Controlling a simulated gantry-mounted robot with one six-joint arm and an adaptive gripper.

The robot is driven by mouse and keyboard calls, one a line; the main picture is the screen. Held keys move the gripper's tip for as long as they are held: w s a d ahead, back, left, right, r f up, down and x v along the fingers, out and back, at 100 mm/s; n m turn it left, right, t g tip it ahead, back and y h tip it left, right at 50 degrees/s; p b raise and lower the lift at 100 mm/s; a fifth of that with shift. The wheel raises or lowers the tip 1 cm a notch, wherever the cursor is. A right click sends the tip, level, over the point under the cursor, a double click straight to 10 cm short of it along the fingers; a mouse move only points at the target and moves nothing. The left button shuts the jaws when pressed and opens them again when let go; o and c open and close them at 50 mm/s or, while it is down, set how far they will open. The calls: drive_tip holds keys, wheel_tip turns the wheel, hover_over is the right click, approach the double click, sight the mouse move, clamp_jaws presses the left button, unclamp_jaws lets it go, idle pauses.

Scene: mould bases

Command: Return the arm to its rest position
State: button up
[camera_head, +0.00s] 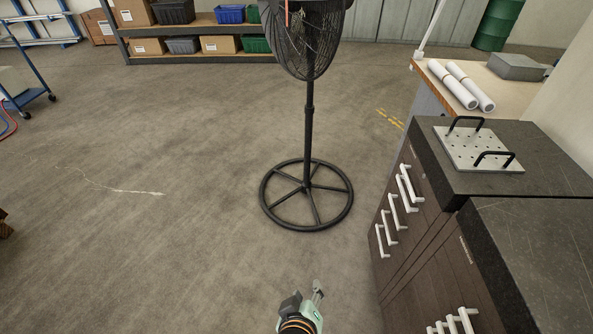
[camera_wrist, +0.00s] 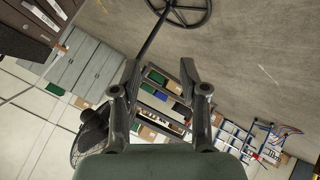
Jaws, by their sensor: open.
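My gripper (camera_head: 317,289) shows at the bottom middle of the head view, held over open floor to the left of the dark cabinet. In the wrist view my gripper (camera_wrist: 160,68) has its two dark fingers apart, with nothing between them but the background shelves far behind. The wrist view looks out across the room, with the scene tilted. Most of my arm is outside the head view.
A black pedestal fan (camera_head: 308,130) stands on the floor (camera_head: 190,130) ahead. A dark cabinet (camera_head: 430,220) with white handles is at right, bearing a perforated plate (camera_head: 478,149) with two black handles. Shelves (camera_head: 200,30) with bins stand at the back.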

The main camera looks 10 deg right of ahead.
drive_tip(key=a+r+m+t+y+p, duration=0.15)
drive_tip(key=a+r, duration=0.25)
drive_tip(key=r, duration=0.4)
drive_tip(key=a+r+m+t+y+p, duration=0.1)
drive_tip(key=a+r+t+y, duration=0.2)
drive_tip(key=r, duration=0.5)
wheel_tip(320, 180, up, 38)
drive_tip(key=a+p, duration=0.1)
drive_tip(key=p, duration=3.6)
drive_tip(key=shift+s+f, duration=0.2)
drive_tip(key=shift+s, duration=0.2)
drive_tip(key=shift+a+f+m+g, duration=0.1)
drive_tip(key=shift+m+g, duration=0.15)
